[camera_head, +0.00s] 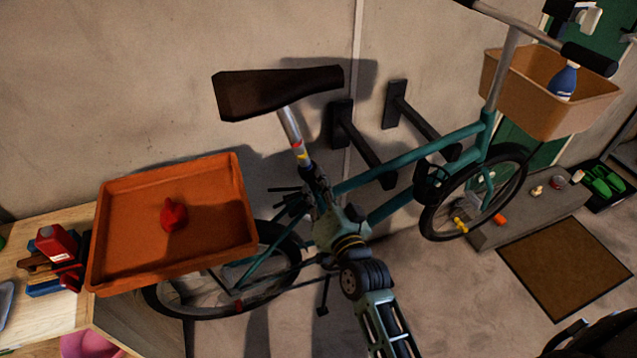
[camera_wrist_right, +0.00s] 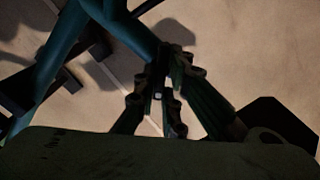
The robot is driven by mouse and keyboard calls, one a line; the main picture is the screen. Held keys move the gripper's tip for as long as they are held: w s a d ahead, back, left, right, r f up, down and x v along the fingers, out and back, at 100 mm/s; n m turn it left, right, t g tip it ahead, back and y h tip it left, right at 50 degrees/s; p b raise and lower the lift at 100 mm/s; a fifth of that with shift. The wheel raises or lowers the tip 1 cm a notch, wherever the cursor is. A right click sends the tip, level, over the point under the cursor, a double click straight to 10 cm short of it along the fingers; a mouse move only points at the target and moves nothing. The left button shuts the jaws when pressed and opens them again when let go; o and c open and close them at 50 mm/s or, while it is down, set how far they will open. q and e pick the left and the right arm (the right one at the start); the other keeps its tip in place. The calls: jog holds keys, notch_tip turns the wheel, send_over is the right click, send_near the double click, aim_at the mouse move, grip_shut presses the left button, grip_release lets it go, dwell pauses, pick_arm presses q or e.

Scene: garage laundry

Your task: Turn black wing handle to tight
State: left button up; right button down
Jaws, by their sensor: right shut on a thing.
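The teal bicycle (camera_head: 395,157) stands along the wall. Its silver seat post (camera_head: 290,127), with red and yellow bands, rises from the frame to the dark brown saddle (camera_head: 280,92). My right gripper (camera_head: 318,188) reaches up from below to the seat clamp, at the foot of the post. It is shut on the black wing handle there, which is mostly hidden by the fingers in the head view. In the right wrist view, the fingers (camera_wrist_right: 158,92) close around a dark piece beside the teal tube (camera_wrist_right: 125,28); the handle's angle cannot be made out. My left gripper is not in view.
An orange tray (camera_head: 215,240) with a red object (camera_head: 173,214) lies at left, close to the rear wheel, by a wooden bench (camera_head: 35,318). Black wall brackets (camera_head: 362,152) jut out behind the frame. A brown mat (camera_head: 565,262) lies on the floor at right.

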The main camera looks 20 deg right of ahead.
jog(key=m+p, duration=0.1)
jog(key=m, duration=0.3)
jog(key=shift+d+m, duration=0.1)
jog(key=shift+m, duration=0.2)
jog(key=m, duration=0.5)
jog(key=shift+f, duration=0.25)
jog(key=shift+m, duration=0.4)
jog(key=c, duration=1.8)
grip_release()
jog(key=shift+c, duration=0.2)
jog(key=s, duration=1.2)
jog(key=shift+d, duration=0.25)
